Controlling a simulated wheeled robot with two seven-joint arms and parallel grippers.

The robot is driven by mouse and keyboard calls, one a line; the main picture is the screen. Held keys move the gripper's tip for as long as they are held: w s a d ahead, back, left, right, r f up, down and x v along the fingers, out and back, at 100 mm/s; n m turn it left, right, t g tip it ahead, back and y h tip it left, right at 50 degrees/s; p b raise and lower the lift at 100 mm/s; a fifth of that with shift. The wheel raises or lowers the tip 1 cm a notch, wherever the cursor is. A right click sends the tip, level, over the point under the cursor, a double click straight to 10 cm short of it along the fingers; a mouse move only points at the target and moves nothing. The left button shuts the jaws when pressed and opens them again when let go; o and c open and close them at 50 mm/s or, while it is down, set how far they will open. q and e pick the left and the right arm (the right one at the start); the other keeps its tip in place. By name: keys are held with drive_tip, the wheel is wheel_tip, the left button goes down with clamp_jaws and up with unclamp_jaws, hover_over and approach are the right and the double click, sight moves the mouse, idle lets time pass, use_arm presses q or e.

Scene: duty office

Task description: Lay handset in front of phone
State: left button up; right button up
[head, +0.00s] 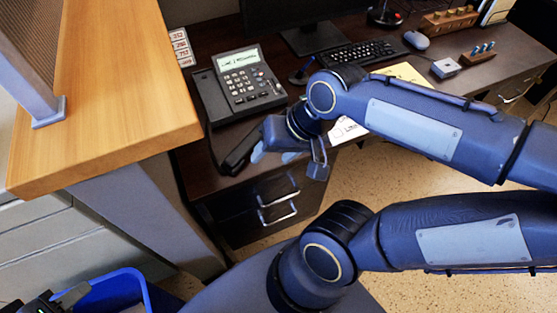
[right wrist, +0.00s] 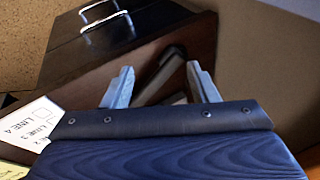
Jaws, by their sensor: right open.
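The desk phone (head: 240,85), black with a lit screen and keypad, stands on the dark desk at the upper middle of the head view. The black handset (head: 238,152) lies off the phone, in front of it near the desk's front edge; its right part is hidden by my gripper. My right gripper (head: 274,156) is low over the desk edge beside the handset. In the right wrist view its two fingers (right wrist: 158,86) are spread, and the dark handset (right wrist: 160,75) shows between them with gaps. Part of my left gripper (head: 56,300) shows at the lower left; its jaws are unclear.
A light wooden counter (head: 110,90) stands left of the desk. Drawers with metal handles (head: 275,200) are below the desk front. A keyboard (head: 357,54), mouse (head: 416,40) and papers (head: 405,73) lie right of the phone. A blue bin (head: 142,285) stands at lower left.

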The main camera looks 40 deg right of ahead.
drive_tip(key=s+n, duration=0.1)
drive_tip(key=s+n+t, duration=0.1)
drive_tip(key=a+n, duration=0.1)
drive_tip(key=shift+s+a+r+t, duration=0.1)
drive_tip(key=shift+s+r+t, duration=0.2)
drive_tip(key=shift+s, duration=0.1)
